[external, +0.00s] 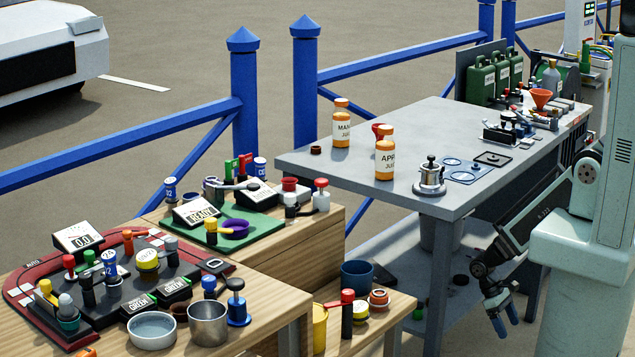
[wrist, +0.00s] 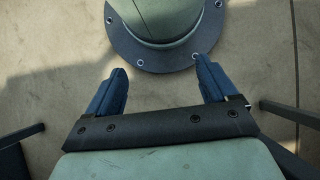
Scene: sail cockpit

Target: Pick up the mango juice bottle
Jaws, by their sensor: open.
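The mango juice bottle (external: 341,124), orange with a white label reading "MAN… JUI…", stands upright on the grey table near its far left edge. A similar bottle labelled "APP… JUI…" (external: 385,154) stands upright nearer the camera, to its right. My gripper (external: 502,316) hangs low beside the grey table, below its top and far from both bottles. In the wrist view my gripper (wrist: 160,90) has its two blue fingers wide apart with nothing between them. No bottle shows in the wrist view.
Wooden benches with many small items stand left. A blue railing (external: 245,95) runs behind.

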